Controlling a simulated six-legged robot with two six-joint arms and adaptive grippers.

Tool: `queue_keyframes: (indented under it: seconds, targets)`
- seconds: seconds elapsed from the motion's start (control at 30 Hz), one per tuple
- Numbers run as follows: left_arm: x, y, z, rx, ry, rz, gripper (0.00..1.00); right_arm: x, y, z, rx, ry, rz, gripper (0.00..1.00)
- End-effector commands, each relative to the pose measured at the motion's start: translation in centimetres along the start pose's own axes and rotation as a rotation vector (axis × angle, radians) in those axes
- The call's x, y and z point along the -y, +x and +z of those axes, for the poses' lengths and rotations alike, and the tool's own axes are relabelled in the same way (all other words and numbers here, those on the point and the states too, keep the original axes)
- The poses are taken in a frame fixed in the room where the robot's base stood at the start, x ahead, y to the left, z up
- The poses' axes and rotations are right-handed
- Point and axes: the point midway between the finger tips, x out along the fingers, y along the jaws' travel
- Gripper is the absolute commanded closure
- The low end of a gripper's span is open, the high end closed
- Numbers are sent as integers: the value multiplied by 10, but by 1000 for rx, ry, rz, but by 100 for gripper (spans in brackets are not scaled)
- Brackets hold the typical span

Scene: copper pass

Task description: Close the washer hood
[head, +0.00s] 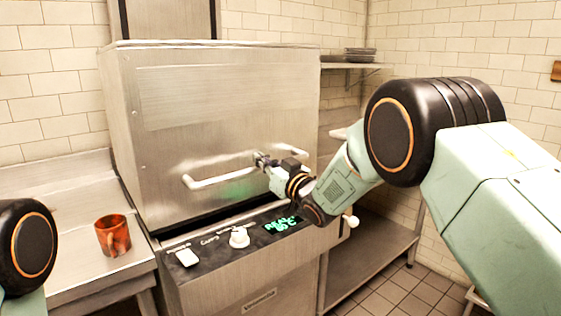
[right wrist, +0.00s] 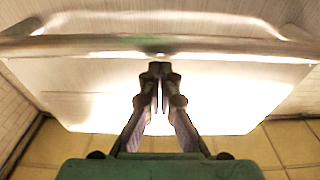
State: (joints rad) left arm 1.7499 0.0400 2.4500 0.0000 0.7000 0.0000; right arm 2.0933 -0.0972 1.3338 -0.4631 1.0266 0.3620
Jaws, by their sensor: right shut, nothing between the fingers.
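The washer hood (head: 225,110) is a big brushed-steel box over the washer base (head: 260,290). A dark gap shows between its lower front edge and the control panel (head: 215,250). A bar handle (head: 215,181) runs across the hood's front; it also crosses the right wrist view (right wrist: 240,45). My right gripper (head: 262,160) is at the handle's middle and hides part of it. In the right wrist view its fingers (right wrist: 160,68) are together and empty, their tips at the bar's lower edge. Whether they touch the bar I cannot tell. My left gripper is out of view.
An orange-brown mug (head: 113,235) stands on the steel counter (head: 75,215) left of the washer. Stacked dark plates (head: 361,54) sit on a wall shelf (head: 345,66) at the right. A low steel shelf (head: 365,265) is right of the washer.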

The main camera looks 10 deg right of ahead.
Motion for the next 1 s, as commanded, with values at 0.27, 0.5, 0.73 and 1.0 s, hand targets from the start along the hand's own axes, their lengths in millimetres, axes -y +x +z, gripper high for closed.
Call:
queue_keyframes:
  seconds: [0.27, 0.5, 0.73, 1.0]
  targets:
    - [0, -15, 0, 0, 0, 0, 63, 0, -18, -24, -11, -2, 3, 100]
    - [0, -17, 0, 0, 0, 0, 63, -1, -56, -25, -13, -2, 4, 100]
    - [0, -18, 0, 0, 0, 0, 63, -1, -85, -25, -16, -3, 3, 100]
    - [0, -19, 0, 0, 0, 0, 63, -7, -100, -5, 59, -24, 46, 100]
